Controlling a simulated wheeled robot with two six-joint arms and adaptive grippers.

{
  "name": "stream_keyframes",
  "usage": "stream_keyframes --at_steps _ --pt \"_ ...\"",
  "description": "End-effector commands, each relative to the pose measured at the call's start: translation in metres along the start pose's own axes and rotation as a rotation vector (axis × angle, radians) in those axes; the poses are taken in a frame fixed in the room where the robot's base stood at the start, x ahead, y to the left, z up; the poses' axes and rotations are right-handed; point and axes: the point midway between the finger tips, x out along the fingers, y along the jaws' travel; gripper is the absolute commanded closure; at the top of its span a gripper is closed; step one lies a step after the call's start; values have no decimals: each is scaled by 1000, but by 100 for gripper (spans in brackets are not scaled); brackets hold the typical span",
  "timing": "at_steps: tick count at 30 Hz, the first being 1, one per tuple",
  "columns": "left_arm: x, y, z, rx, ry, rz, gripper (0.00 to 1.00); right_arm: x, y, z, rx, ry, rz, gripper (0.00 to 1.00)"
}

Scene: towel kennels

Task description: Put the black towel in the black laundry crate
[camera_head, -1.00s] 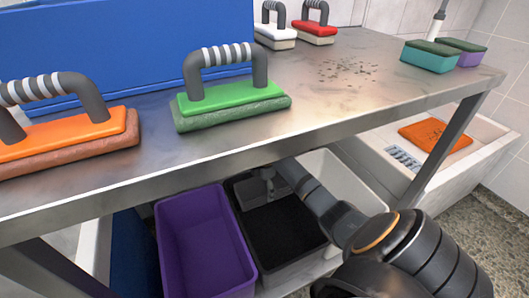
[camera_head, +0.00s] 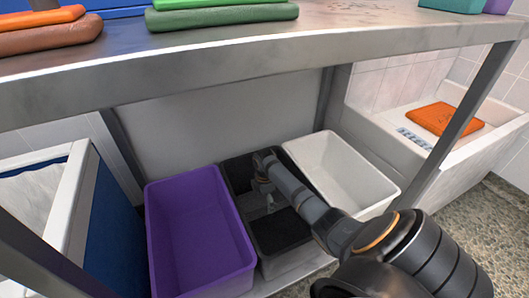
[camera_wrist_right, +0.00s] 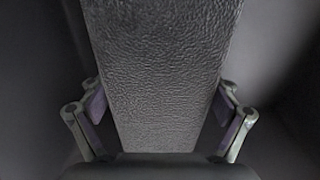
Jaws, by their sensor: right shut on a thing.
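The black laundry crate (camera_head: 238,174) stands on the low shelf under the metal table, between a purple crate and a white crate. My right gripper (camera_head: 268,203) reaches down into the black crate, fingers pointing in. In the right wrist view the black towel (camera_wrist_right: 160,75) fills the middle as a dark, finely textured slab between the two fingers, and the gripper is shut on it. In the head view a dark textured patch, likely the towel (camera_head: 283,230), shows inside the crate beside my arm. Whether it rests on the crate floor cannot be told. My left gripper is not in view.
The purple crate (camera_head: 195,225) and the white crate (camera_head: 345,170) look empty and stand close on either side. The metal table edge (camera_head: 240,70) hangs above my arm. A sink (camera_head: 405,130) with an orange towel-like block (camera_head: 445,118) is at right.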

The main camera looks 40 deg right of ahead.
Motion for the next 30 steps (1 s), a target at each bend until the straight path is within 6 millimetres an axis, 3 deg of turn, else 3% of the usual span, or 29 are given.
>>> stream_keyframes --at_steps 7,18,19,21,30 --pt "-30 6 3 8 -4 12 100 42 0 0 0 1 -1 49" --pt "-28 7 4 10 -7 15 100 44 0 0 0 0 -1 49" --pt "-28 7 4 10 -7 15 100 44 0 0 0 0 -1 8" --pt "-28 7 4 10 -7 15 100 43 0 0 -1 0 -1 0" --pt "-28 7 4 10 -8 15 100 43 0 0 0 0 -1 0"
